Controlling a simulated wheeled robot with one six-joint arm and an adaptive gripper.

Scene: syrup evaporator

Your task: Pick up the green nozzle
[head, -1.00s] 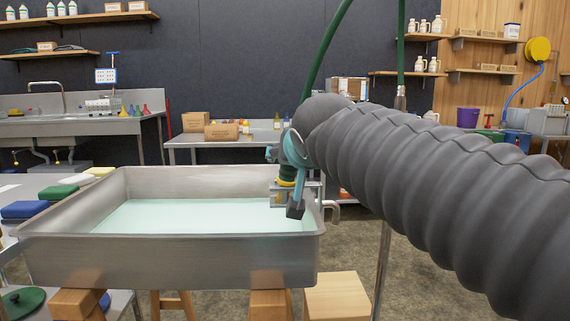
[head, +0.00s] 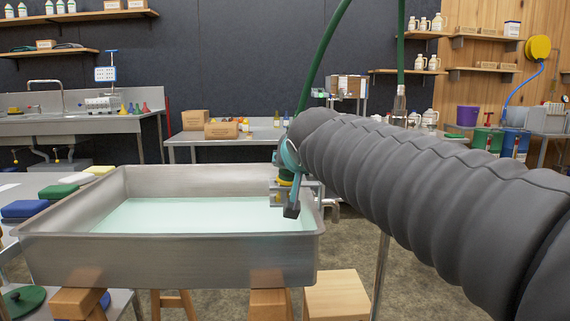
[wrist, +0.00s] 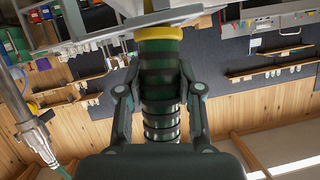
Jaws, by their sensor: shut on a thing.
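The green nozzle (wrist: 160,90) is a dark green, ribbed cylinder with a yellow band, upright between the two fingers of my gripper (wrist: 159,82) in the wrist view. My gripper is shut on it, with one finger on each side. The fingers and my arm hide most of the nozzle there. I cannot tell whether it is free of the pan's fitting.
The steel pan (head: 170,262) of pale liquid stands on wooden supports. A green hose (head: 322,55) hangs from above, and a metal pipe (head: 384,270) stands right of the pan. Sponges (head: 58,191) lie at the left. A table (head: 190,139) with boxes is behind.

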